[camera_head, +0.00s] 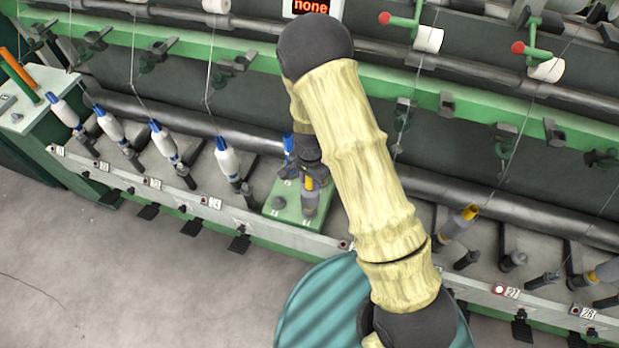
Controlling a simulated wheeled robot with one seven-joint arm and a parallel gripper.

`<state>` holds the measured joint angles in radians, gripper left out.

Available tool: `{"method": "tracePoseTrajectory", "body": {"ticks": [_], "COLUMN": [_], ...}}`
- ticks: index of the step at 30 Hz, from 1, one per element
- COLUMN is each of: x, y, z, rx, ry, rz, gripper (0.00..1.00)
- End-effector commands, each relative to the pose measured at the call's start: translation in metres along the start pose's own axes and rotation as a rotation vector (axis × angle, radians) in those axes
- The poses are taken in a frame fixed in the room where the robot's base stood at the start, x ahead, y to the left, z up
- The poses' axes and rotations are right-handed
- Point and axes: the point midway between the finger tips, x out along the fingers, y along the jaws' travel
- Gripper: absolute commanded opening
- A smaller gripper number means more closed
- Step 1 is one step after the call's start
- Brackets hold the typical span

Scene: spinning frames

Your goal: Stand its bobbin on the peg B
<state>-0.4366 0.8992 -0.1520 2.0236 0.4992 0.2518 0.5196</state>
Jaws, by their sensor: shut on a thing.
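My gripper (309,168) is dark and points down over a small green block (283,214) in front of the machine. It is shut on a bobbin (310,203), grey below with an orange-yellow band near the top. The bobbin looks upright over the right part of the block. I cannot tell whether it touches the block or sits around a peg. A blue tip (288,145) shows just behind the gripper, partly hidden. One dark peg or knob shows on the block's left part. I cannot read any letter B there.
Several white bobbins with blue tips (165,143) stand tilted along the rail to the left. A grey-and-yellow bobbin (458,222) and bare dark spindles (512,261) are to the right. A teal ribbed drum (318,305) is below my arm. A display (311,6) reads "none".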

Motion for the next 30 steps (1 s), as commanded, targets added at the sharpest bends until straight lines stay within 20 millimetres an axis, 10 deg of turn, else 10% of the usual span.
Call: {"method": "tracePoseTrajectory", "body": {"ticks": [30], "x": [0.026], "y": [0.0], "z": [0.0], "rx": [0.0], "ry": [0.0], "rz": [0.0], "gripper": [0.0]}}
